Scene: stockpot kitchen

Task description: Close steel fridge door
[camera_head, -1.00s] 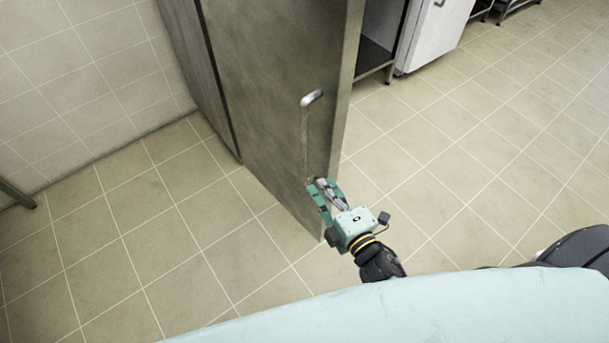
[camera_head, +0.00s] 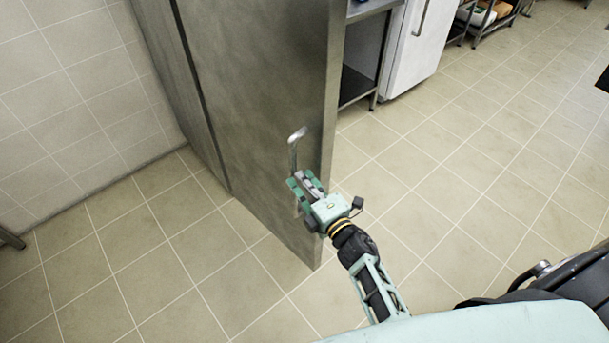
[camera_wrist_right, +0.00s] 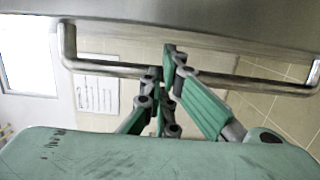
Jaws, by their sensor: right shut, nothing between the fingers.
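The steel fridge door (camera_head: 262,90) is a tall grey panel left of centre in the head view, with its free edge to the right. Its bar handle (camera_head: 293,152) is upright near that edge; the lower part is hidden behind my right gripper. My right gripper (camera_head: 300,184) is shut at the handle, with nothing between its fingers. In the right wrist view the handle (camera_wrist_right: 110,68) runs across the picture, and the green fingers (camera_wrist_right: 170,60) overlap it near its middle. I cannot tell whether they touch it. My left gripper is not in view.
A seam separates the door from a grey side panel (camera_head: 165,65) at left. A tiled wall (camera_head: 65,75) stands further left. Beyond the door are a metal shelf unit (camera_head: 362,85) and a white fridge (camera_head: 412,45). The tiled floor (camera_head: 450,150) at right is clear.

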